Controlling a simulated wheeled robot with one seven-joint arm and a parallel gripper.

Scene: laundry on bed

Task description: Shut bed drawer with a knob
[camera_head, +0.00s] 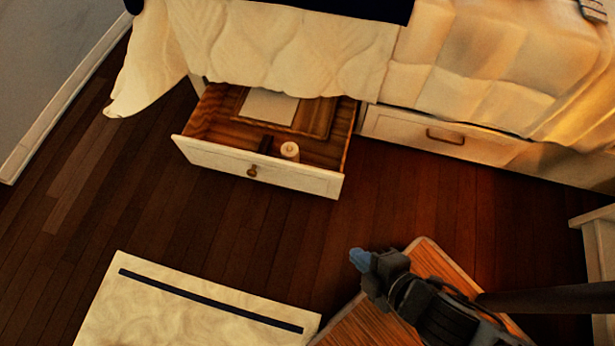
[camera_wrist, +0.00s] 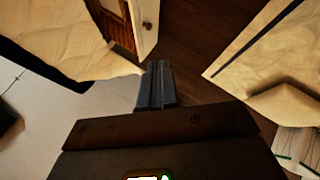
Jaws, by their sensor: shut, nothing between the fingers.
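The bed drawer (camera_head: 225,168) with a white front stands pulled out from under the bed in the head view. Its small round brown knob (camera_head: 252,170) is at the middle of the front. In the wrist view the drawer front (camera_wrist: 146,12) and the knob (camera_wrist: 147,25) show at the top, beyond the fingertips. My gripper (camera_head: 361,259) is shut and empty. It is to the right of the drawer and nearer the camera, apart from it. In the wrist view the closed fingers (camera_wrist: 159,68) point towards the drawer side.
The drawer holds a flat pale item (camera_head: 268,106) and a small white cylinder (camera_head: 290,150). A shut drawer with a bar handle (camera_head: 446,137) is to the right. A pale rug (camera_head: 180,312) and a wooden surface (camera_head: 435,262) are at the front. Dark floor between is clear.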

